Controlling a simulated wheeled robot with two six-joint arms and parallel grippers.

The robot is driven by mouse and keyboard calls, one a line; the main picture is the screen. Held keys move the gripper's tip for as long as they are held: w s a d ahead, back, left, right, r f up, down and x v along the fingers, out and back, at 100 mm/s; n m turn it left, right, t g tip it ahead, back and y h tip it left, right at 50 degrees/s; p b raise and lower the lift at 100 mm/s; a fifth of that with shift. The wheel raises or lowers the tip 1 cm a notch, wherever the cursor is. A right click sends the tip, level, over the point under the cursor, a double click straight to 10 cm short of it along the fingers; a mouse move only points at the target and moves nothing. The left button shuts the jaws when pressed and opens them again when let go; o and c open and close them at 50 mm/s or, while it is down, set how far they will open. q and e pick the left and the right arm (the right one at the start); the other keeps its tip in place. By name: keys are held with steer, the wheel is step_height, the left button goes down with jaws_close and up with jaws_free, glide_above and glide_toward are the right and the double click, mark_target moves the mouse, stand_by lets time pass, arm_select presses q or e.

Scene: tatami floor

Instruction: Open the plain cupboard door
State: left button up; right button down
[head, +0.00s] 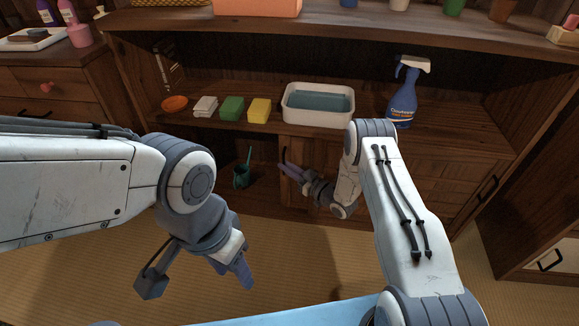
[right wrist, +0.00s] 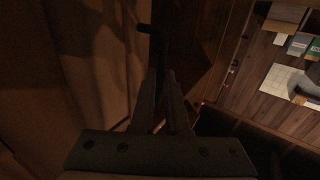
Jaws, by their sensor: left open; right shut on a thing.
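The plain cupboard door (head: 292,188) is a brown wooden panel low in the middle of the cupboard in the head view. To its left, the lower compartment is open to view, so the door looks at least partly open; its exact angle is hard to tell. My right gripper (head: 291,166) is at the door's front, shut on its dark handle. In the right wrist view the fingers (right wrist: 163,98) meet the dark handle (right wrist: 151,29) beside a wooden panel (right wrist: 90,60). My left gripper (head: 243,275) is open and empty, low over the floor, apart from the door.
Tatami floor (head: 290,265) lies clear in front.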

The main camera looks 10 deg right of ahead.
steer(key=shift+d, duration=0.1)
steer(key=c, duration=0.9)
jaws_free()
steer(key=p+v, duration=0.4)
steer(key=v, duration=0.6)
steer(key=shift+s+d, duration=0.1)
steer(key=shift+s, duration=0.1)
steer(key=shift+w, duration=0.1)
